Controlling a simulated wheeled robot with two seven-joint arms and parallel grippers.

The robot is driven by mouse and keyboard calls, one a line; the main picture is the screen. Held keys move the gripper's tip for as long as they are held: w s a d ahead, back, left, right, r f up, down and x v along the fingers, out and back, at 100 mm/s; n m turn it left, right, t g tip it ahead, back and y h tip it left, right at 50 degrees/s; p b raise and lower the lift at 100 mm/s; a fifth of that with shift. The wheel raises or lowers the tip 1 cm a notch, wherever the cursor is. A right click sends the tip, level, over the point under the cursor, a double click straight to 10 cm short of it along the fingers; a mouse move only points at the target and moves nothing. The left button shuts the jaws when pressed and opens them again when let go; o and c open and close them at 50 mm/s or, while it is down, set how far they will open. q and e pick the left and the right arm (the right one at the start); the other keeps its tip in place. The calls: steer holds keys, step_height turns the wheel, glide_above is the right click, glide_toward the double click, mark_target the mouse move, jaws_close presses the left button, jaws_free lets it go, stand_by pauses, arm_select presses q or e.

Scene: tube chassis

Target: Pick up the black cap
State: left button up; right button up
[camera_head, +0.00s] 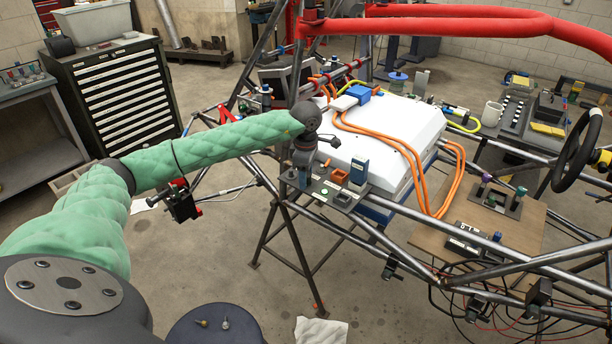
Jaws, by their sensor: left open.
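My left arm, in a green sleeve, reaches across from the left. My left gripper (301,172) points down over the left part of a small dark tray (318,193) on the frame's near tube. It is open, and its fingertips are small and dark against the tray. My right gripper is not in view.
A white battery box (392,135) with orange cables lies right behind the tray. Red tubes (450,20) cross above it. A wooden board (490,225) with a dark block of coloured knobs (497,200) is at right. A steering wheel (578,150) stands farther right.

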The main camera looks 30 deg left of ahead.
arm_select(q)
steer(key=shift+f, duration=0.15)
steer(key=shift+c, duration=0.4)
steer(key=c, duration=0.9)
steer(key=shift+c, duration=0.2)
